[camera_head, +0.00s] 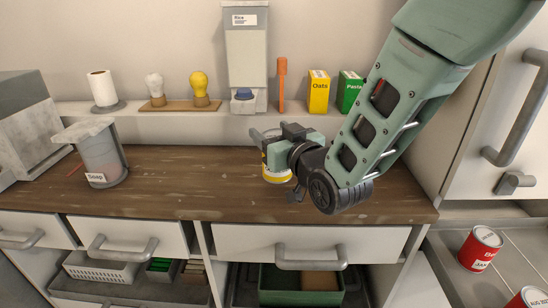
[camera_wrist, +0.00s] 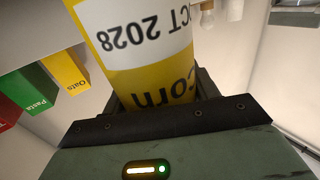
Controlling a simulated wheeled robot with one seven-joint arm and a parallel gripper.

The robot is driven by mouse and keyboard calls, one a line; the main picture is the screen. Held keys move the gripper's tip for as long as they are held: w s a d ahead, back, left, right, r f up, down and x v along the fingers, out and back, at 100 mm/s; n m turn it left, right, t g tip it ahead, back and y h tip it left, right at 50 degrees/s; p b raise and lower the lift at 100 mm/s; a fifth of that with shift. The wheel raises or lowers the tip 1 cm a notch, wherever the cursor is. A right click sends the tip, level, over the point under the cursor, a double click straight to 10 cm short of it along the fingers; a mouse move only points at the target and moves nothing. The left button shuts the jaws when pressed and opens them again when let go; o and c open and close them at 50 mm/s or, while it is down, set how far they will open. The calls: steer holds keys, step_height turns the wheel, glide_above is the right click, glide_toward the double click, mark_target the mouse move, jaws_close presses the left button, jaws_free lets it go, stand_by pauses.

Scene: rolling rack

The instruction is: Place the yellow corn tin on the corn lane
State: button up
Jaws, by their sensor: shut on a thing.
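The yellow corn tin (camera_head: 277,173) with a white label band shows in the head view over the wooden counter, partly hidden by my gripper (camera_head: 272,147). I cannot tell whether its base touches the counter. In the wrist view the tin (camera_wrist: 150,75) fills the middle, its lettering "Corn" and a 2028 date upside down. My gripper (camera_wrist: 158,92) is shut on it, with a dark finger on each side. No lane marked for corn can be made out; a grey rack surface (camera_head: 455,238) with red tins shows at the lower right.
Red tins (camera_head: 481,248) stand on the rack. The wooden counter (camera_head: 190,185) is mostly clear, with a soap container (camera_head: 103,157) at left. Behind, a shelf holds a rice dispenser (camera_head: 246,60), an oats box (camera_head: 318,92) and a pasta box (camera_head: 349,88). A white cabinet door (camera_head: 490,110) stands right.

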steer(key=shift+f, duration=2.15)
steer(key=shift+f, duration=0.15)
steer(key=o, duration=1.3)
